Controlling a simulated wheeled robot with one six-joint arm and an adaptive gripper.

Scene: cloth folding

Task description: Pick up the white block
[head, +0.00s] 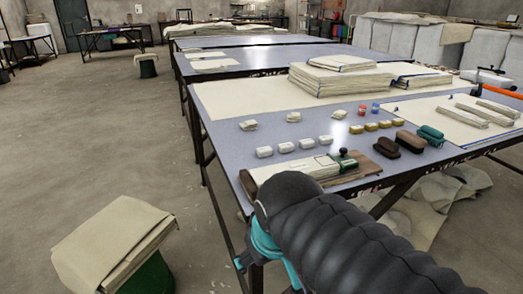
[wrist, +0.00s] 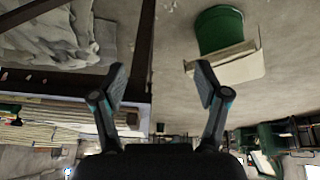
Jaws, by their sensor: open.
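Several small white blocks (head: 286,148) stand in a row on the grey-blue table near its front left part. The pictures do not show which one is meant. My gripper (wrist: 160,84) is open in the wrist view, its two fingers apart with nothing between them. In the head view my dark padded arm reaches over the table's near edge, and its fingertips cannot be made out. No white block can be made out in the wrist view, which looks past the table at the floor.
A green bin with a beige cover (head: 112,240) stands on the floor at left, also in the wrist view (wrist: 219,30).

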